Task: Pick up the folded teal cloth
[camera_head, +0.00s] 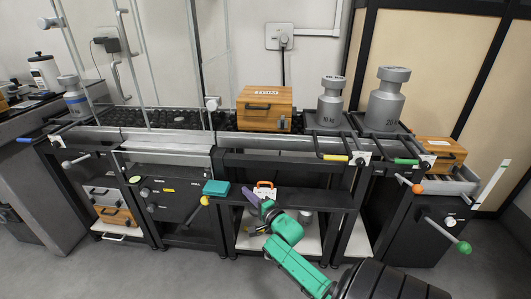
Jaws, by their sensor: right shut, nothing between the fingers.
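The folded teal cloth (216,187) is a small flat block near the middle of the view. It lies at the left end of a dark shelf, below the metal bench top. My right arm comes in from the lower right with dark and green links. My left gripper is not in view.
A yellow-knobbed lever (204,201) stands just below the cloth. An orange-handled item (264,186) is behind my right gripper. A wooden box (265,107) and grey weights (330,102) are on the bench above. Black uprights flank the lower opening. Grey floor lies in front.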

